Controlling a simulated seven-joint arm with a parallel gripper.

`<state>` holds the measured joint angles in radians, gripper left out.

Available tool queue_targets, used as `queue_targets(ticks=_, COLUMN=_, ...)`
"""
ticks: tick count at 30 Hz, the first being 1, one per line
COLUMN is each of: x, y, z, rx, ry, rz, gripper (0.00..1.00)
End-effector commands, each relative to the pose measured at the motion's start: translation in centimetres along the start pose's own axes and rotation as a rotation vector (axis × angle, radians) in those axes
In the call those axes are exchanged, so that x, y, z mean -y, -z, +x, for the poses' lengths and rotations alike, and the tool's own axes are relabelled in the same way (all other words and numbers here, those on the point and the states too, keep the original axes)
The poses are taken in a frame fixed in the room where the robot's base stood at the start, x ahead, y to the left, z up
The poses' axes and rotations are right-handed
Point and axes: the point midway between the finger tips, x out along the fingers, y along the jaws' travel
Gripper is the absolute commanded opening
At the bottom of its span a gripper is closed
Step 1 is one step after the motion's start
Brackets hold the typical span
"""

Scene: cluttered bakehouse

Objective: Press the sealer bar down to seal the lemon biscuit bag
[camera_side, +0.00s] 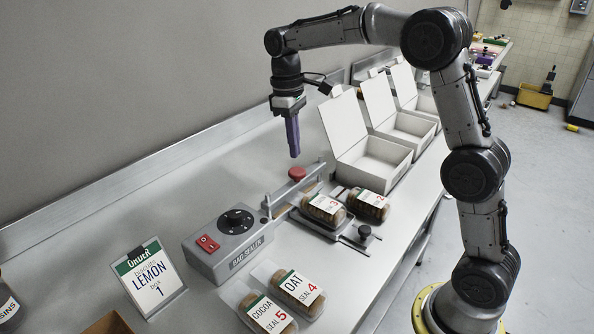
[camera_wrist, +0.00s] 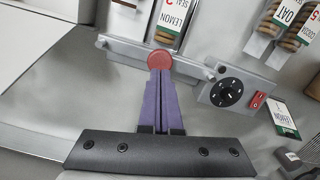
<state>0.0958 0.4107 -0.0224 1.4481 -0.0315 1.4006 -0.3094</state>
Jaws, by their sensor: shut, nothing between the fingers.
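The bag sealer (camera_side: 228,243) is a grey box with a dial and a red switch. Its sealer bar (camera_side: 277,199) carries a round red knob (camera_side: 297,173); in the wrist view the knob (camera_wrist: 160,59) lies just beyond my fingertips. My gripper (camera_side: 294,154), with purple fingers, is shut and empty, pointing down a little above the knob, apparently apart from it. A biscuit bag marked 3 (camera_side: 325,207) lies at the bar; the wrist view shows a LEMON label (camera_wrist: 173,17) there. I cannot tell how the bag's mouth sits under the bar.
A bag marked 2 (camera_side: 371,204) lies beside it. OAT (camera_side: 302,289) and COCOA (camera_side: 267,313) bags lie in front. The LEMON box 1 order card (camera_side: 151,276) stands at left. Open white boxes (camera_side: 373,160) stand behind at right, near my arm.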

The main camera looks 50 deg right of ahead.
Motion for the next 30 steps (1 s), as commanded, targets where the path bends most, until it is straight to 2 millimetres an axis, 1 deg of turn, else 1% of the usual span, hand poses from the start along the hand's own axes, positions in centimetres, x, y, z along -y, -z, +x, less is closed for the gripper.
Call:
queue_targets(ticks=3, x=0.0, y=-0.1, z=1.4, rx=0.003, ry=0.001, rz=0.001, gripper=0.0)
queue_targets(ticks=9, x=0.0, y=0.0, z=2.9, rx=0.001, ry=0.0, rz=0.001, gripper=0.0)
queue_targets(ticks=13, x=0.0, y=-0.1, z=3.2, rx=0.001, ry=0.0, rz=0.001, gripper=0.0)
queue_targets(ticks=24, x=0.0, y=0.0, z=3.4, rx=0.0, ry=0.0, rz=0.0, gripper=0.0)
queue_targets(ticks=26, x=0.0, y=0.0, z=3.8, rx=0.001, ry=0.0, rz=0.0, gripper=0.0)
queue_targets(ticks=30, x=0.0, y=0.1, z=5.2, rx=0.003, ry=0.001, rz=0.0, gripper=0.0)
